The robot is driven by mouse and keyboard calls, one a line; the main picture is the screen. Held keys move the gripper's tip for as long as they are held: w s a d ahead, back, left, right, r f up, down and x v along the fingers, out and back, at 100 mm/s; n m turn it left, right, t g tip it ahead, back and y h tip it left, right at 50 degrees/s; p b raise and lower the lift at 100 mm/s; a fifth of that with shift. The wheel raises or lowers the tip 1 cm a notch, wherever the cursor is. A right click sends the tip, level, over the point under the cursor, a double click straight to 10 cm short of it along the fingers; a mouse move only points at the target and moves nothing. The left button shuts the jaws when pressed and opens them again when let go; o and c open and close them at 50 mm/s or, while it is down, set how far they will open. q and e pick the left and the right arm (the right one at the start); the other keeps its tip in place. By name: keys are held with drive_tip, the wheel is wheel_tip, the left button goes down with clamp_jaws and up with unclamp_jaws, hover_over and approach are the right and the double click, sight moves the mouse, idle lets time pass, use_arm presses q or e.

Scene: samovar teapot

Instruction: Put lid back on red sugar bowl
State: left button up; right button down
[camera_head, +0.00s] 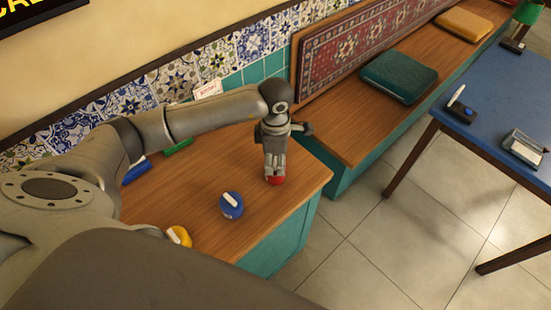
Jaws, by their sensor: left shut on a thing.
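My left gripper (275,170) points down over the right part of the wooden counter top (266,223), near its edge. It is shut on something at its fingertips. A small patch of red (276,181) shows right at the fingertips; the fingers cover most of it. I cannot tell whether this red is the sugar bowl, its lid or both together, nor whether a lid sits on the bowl. My right gripper is not in view.
A round blue pot (231,206) with a white piece on top stands left of the gripper. A yellow one (180,236) is partly behind my body. Blue (137,172) and green (178,148) items lie by the tiled wall. A bench (345,125) adjoins at right.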

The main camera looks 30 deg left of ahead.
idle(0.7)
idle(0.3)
use_arm(q)
drive_tip(key=o, duration=1)
drive_tip(key=o, duration=0.5)
drive_tip(key=shift+c, duration=0.2)
drive_tip(key=shift+r, duration=0.1)
drive_tip(key=shift+r+p, duration=1.7)
drive_tip(key=shift+r, duration=1.7)
